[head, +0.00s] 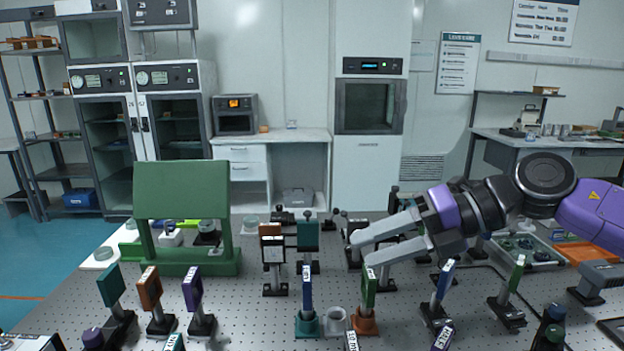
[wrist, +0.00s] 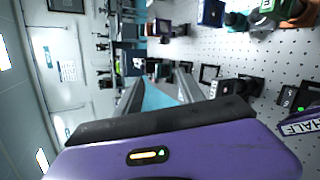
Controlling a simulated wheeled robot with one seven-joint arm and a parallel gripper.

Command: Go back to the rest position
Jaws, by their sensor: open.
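My gripper (head: 362,250) is open and empty in the head view. It reaches in from the right above the optical table (head: 262,322), its two pale fingers pointing left. The fingers are above and behind a green upright plate on an orange base (head: 365,322), from this view. In the wrist view my gripper (wrist: 160,80) shows its two fingers apart with nothing between them. The purple arm (head: 598,212) extends to the right edge of the head view.
Several mounted optics stand around the gripper, including a blue plate on a teal base (head: 307,322). A green frame (head: 183,205) stands at the left. An orange tray (head: 585,252) lies at the right. Bare table shows at centre left.

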